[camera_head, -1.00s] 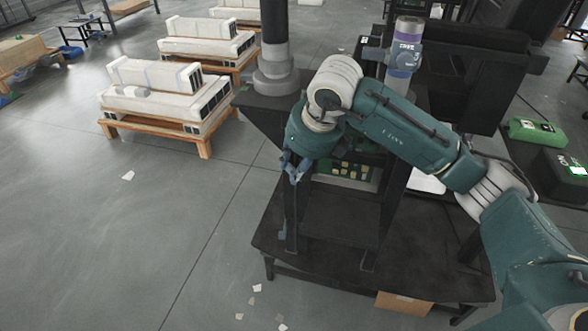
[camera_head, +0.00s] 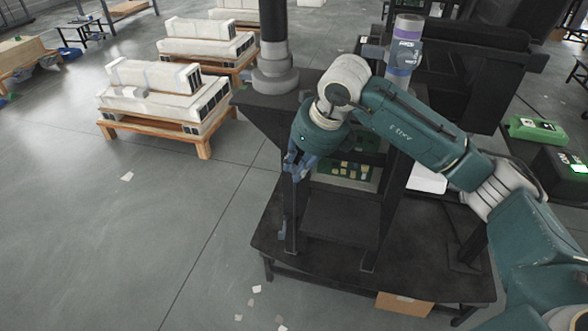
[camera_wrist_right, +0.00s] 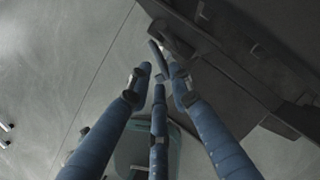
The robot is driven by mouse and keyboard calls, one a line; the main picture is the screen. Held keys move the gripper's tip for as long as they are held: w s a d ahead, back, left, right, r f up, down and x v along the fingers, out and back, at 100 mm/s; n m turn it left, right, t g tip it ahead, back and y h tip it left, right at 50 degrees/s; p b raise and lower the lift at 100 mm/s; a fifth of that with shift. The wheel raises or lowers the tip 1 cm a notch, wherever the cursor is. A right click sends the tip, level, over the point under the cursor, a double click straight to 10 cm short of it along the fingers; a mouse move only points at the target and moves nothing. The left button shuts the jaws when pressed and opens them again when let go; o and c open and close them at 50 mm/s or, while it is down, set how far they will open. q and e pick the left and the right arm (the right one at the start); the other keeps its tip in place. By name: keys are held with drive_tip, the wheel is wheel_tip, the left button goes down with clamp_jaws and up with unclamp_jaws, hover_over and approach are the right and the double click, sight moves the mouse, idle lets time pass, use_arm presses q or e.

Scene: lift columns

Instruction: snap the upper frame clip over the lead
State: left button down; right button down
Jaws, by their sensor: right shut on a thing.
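My right gripper (camera_head: 296,170) is at the upper part of the left post of the dark frame (camera_head: 291,215). In the right wrist view its blue fingers (camera_wrist_right: 160,82) close in on a small dark piece (camera_wrist_right: 158,55) beside the frame, which I take to be the upper frame clip. Its shape and whether it is open or closed are too small to tell. A small blue-grey clip (camera_head: 283,233) sits lower on the same post. I cannot make out the lead. My left gripper is not in view.
A green board (camera_head: 345,170) sits inside the frame, behind my right arm. The frame stands on a dark low platform (camera_head: 330,262). A grey column (camera_head: 275,60) rises behind it. White stacks on pallets (camera_head: 165,95) stand at the back left.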

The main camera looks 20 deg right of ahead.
drive_tip(key=shift+w+d+n+y, duration=0.2)
drive_tip(key=shift+d+n+y, duration=0.3)
drive_tip(key=shift+n, duration=0.7)
drive_tip(key=shift+w+r, duration=0.1)
drive_tip(key=shift+r, duration=0.1)
drive_tip(key=c, duration=1.8)
unclamp_jaws()
drive_tip(key=shift+f, duration=0.1)
drive_tip(key=shift+v, duration=4)
drive_tip(key=shift+w, duration=0.1)
drive_tip(key=shift+c, duration=0.6)
